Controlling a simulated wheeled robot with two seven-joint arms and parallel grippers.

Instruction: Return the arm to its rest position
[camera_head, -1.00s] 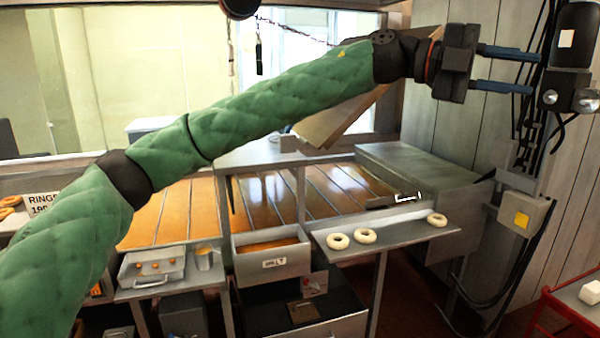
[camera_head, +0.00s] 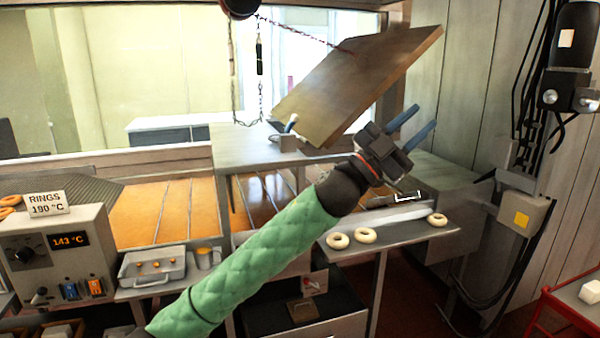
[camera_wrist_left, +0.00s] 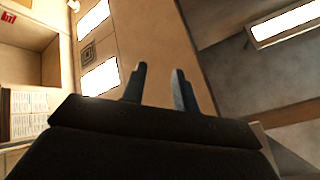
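My left arm, with a green quilted sleeve, comes up from the lower middle of the head view. In the left wrist view the gripper (camera_wrist_left: 160,88) also shows two parted fingers, empty, against the ceiling and bright lamps. My right gripper is in neither view.
Several pale rings, one of them a ring (camera_head: 365,235), lie on a grey shelf (camera_head: 400,232). A tilted board (camera_head: 350,85) hangs behind the gripper. A control box (camera_head: 60,255) reading 143 °C stands left. A red-framed cart (camera_head: 550,300) is at lower right.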

